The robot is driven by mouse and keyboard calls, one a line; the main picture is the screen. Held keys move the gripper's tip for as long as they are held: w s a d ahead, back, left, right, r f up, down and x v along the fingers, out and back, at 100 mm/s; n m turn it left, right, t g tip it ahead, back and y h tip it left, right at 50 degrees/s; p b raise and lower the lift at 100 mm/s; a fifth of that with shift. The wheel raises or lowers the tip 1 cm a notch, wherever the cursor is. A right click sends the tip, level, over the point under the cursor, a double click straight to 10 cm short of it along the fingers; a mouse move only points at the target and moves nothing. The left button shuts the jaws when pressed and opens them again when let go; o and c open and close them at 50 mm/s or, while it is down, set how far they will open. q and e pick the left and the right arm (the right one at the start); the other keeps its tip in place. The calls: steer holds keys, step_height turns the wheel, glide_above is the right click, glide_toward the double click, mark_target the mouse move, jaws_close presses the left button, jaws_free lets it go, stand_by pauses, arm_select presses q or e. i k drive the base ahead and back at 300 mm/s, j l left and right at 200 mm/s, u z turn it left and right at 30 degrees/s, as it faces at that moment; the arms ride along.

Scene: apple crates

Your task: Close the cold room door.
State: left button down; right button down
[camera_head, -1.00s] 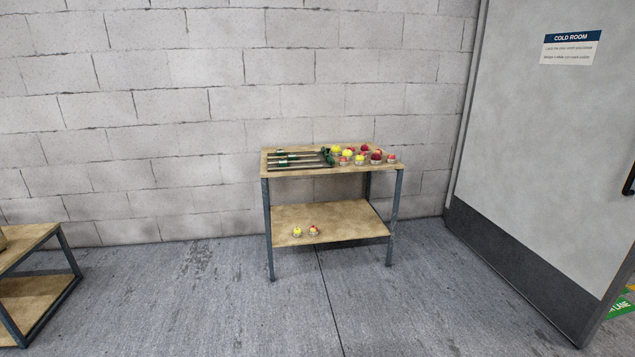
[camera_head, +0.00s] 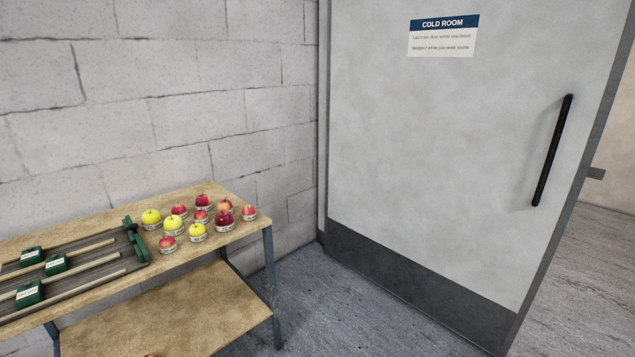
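The cold room door (camera_head: 440,150) fills the right half of the head view. It is a pale grey panel with a dark kick plate (camera_head: 420,290) along its bottom and a "COLD ROOM" sign (camera_head: 443,36) near its top. A black vertical bar handle (camera_head: 552,150) sits near its right edge. The door stands ajar, swung out from the wall, with floor and a pale wall showing past its right edge. Neither of my grippers shows in this view.
A wooden-topped table (camera_head: 190,262) with dark metal legs stands against the block wall at the left. It carries several red and yellow apples (camera_head: 197,232) and a rack with green parts (camera_head: 56,263). Grey floor (camera_head: 330,325) is clear between table and door.

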mark_target(463, 137)
steer(key=i+l+z, duration=0.1)
steer(key=i+z, duration=0.2)
steer(key=i, duration=0.85)
steer(key=i+j+z, duration=0.15)
steer(key=i+z, duration=0.15)
steer(key=i, duration=0.8)
steer(key=i+j+u, duration=0.15)
steer(key=i+u, duration=0.25)
steer(key=i, duration=0.35)
steer(key=i+l+u, duration=0.15)
steer(key=i+u, duration=0.2)
steer(key=i, duration=0.45)
